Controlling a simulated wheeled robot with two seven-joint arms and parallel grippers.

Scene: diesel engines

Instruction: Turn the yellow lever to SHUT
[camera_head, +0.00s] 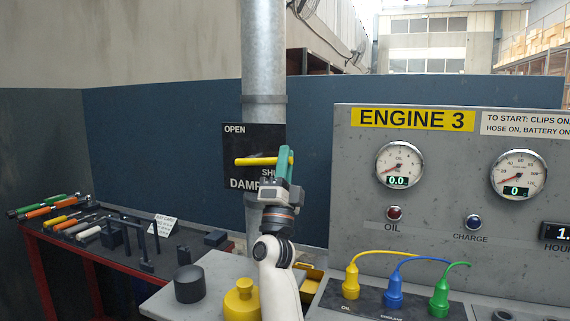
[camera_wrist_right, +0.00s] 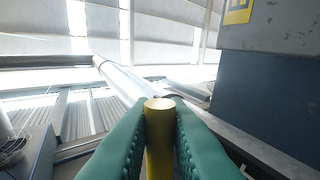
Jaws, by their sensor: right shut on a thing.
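The yellow lever (camera_head: 251,161) lies about level across the black damper plate (camera_head: 236,143) on the grey pipe. The plate reads OPEN at the top left, and the partly covered SHUT and DAMPER words are lower down. My right gripper (camera_head: 285,160) has green fingers and reaches up from below to the lever's right part. In the right wrist view, the two green fingers (camera_wrist_right: 160,140) are shut on the lever (camera_wrist_right: 159,128), one on each side, with its round end facing the camera. My left gripper is not in view.
The engine panel (camera_head: 345,220) with gauges stands close to the right of my right arm. Yellow, blue and green hose plugs (camera_head: 394,285) are in front of it. A tool bench (camera_head: 120,262) is at the left. A yellow knob (camera_head: 241,298) and black cylinder (camera_head: 189,284) stand low in front.

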